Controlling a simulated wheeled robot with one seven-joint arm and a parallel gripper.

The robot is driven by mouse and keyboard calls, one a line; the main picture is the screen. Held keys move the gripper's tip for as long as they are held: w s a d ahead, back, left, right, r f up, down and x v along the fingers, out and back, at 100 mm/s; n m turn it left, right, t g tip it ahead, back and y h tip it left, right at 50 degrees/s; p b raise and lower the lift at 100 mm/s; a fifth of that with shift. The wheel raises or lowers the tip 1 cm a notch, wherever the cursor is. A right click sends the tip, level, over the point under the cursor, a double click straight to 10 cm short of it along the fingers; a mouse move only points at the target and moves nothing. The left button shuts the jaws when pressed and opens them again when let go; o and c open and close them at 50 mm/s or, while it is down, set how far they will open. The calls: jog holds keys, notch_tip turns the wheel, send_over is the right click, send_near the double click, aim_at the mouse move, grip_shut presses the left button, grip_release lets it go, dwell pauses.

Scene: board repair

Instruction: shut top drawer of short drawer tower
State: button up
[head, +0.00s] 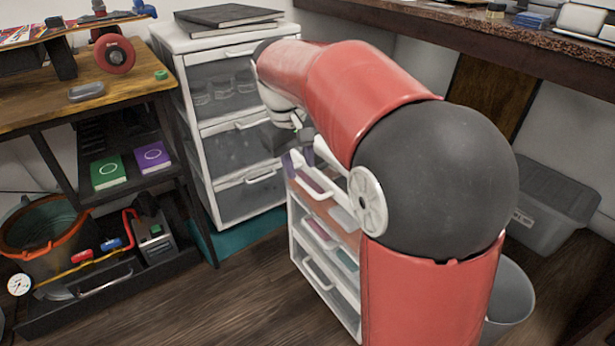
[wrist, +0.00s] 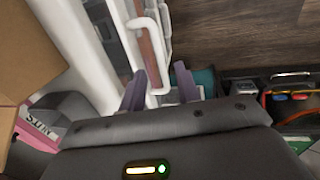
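The short drawer tower (head: 297,258) is white with clear fronts and stands on the floor, partly hidden behind my red arm. Its top drawer (head: 312,182) has a white bar handle; my arm hides much of it, so I cannot tell how far it stands out. In the wrist view a white handle (wrist: 163,22) runs beside a reddish strip. My gripper (wrist: 161,82) has its two purple fingers apart, with white drawer edges between and beyond them. I cannot tell whether they touch. In the head view the fingers are mostly hidden near the tower's top.
A taller white drawer tower (head: 195,150) stands just behind on the left, with dark folders on top. A wooden workbench (head: 120,85) is at left, a black tool tray (head: 60,312) below it. A grey bin (head: 550,205) is at right. The floor in front is clear.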

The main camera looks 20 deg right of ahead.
aim_at(305, 183)
jog(key=f, duration=0.4)
jog(key=shift+w+d+b, duration=0.1)
jog(key=shift+d+b, duration=0.25)
grip_shut()
jog(key=shift+d, duration=0.1)
